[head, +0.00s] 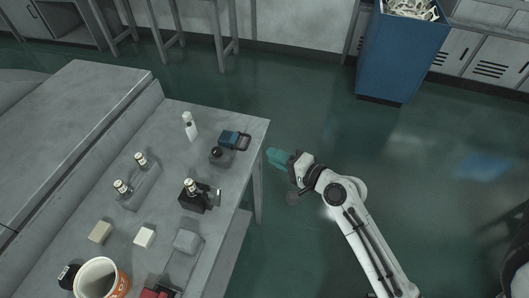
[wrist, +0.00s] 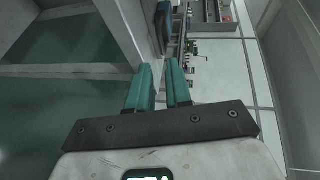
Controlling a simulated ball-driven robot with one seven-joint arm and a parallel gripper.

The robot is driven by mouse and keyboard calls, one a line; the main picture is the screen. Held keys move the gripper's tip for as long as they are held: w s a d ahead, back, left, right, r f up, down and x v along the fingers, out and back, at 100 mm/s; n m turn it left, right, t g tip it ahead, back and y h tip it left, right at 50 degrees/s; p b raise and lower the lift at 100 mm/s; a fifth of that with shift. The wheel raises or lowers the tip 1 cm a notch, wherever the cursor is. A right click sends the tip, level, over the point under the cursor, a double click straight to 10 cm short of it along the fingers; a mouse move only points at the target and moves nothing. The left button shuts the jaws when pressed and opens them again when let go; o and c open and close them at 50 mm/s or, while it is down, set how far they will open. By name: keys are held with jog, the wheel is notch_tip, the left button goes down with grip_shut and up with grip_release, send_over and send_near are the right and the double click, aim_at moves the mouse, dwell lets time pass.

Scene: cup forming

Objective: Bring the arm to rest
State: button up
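My gripper (head: 279,157) hangs over the floor just off the right edge of the grey table (head: 205,130). Its teal fingers also show in the wrist view (wrist: 159,78), with a narrow gap between them and nothing held. The gripper is apart from the table and its objects. My white arm reaches up to it from the lower right in the head view.
A blue-black device (head: 232,137) and a white bottle (head: 190,126) stand near the table's far end. A black holder (head: 195,196) and an orange-white cup (head: 101,280) stand nearer. A blue bin (head: 402,55) stands at the back right. The floor right of the table is clear.

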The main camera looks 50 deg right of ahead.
jog(key=shift+s+r, duration=0.15)
jog(key=shift+s, duration=0.5)
jog(key=s+a+f+n+g+y, duration=0.3)
jog(key=s+a+f+n+g, duration=0.2)
jog(key=a+f+n+g, duration=0.45)
jog(key=s+a+r+n+g+h, duration=0.1)
jog(key=s+a+n+g+h, duration=0.1)
jog(key=s+n+g, duration=0.3)
jog(key=s+n, duration=0.2)
jog(key=s, duration=0.2)
jog(key=shift+s+a+n, duration=0.2)
jog(key=shift+s+n, duration=0.15)
jog(key=shift+s, duration=0.05)
jog(key=shift+r, duration=0.1)
dwell(1.0)
